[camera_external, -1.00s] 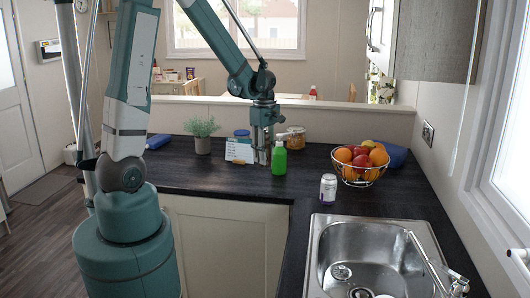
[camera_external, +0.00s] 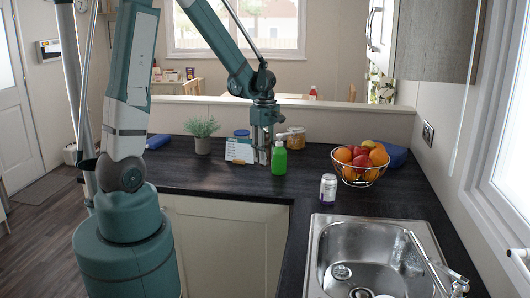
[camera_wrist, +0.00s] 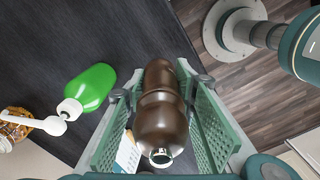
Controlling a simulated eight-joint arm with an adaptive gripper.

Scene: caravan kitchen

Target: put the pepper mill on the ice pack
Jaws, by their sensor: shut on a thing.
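The pepper mill (camera_wrist: 162,122) is dark brown, rounded and glossy, with a metal tip. In the wrist view it stands lengthwise between the two green pads of my gripper (camera_wrist: 160,95), which is shut on it. In the external view my gripper (camera_external: 262,155) points down at the back of the dark counter, just left of the green bottle; the mill is hard to make out there. A blue flat object (camera_external: 397,155), which looks like the ice pack, lies at the back right of the counter, partly hidden behind the fruit bowl.
A green pump bottle (camera_external: 279,160) stands close beside my gripper. A white card (camera_external: 239,151), a potted plant (camera_external: 202,130) and jars (camera_external: 296,138) are near it. The wire fruit bowl (camera_external: 361,181) and a can (camera_external: 328,189) stand to the right, with the sink (camera_external: 318,245) in front.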

